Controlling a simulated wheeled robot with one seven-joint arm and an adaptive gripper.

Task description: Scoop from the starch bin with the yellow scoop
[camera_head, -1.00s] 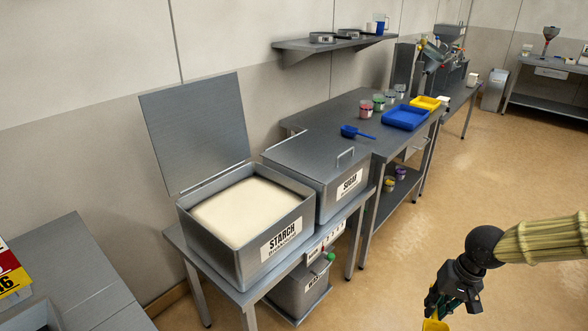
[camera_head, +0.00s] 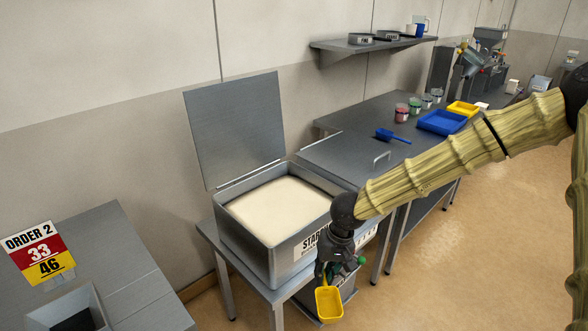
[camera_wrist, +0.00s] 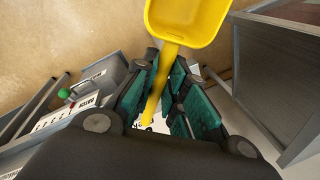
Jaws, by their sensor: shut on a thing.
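The starch bin (camera_head: 268,262) stands on a metal table with its lid (camera_head: 236,127) raised at the back. Pale starch (camera_head: 280,208) fills it almost to the rim. My gripper (camera_head: 325,270) hangs in front of the bin's right front corner, outside the bin, and covers part of its label. It is shut on the handle of the yellow scoop (camera_head: 328,304), whose bowl hangs below the fingers. In the wrist view the scoop (camera_wrist: 187,18) points away from the fingers (camera_wrist: 165,95), and its bowl looks empty.
The closed sugar bin (camera_head: 345,160) adjoins on the right. A blue scoop (camera_head: 393,136), blue tray (camera_head: 441,122) and yellow tray (camera_head: 463,108) lie on the bench beyond. An order sign (camera_head: 40,254) stands on the left table. The space above the starch is clear.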

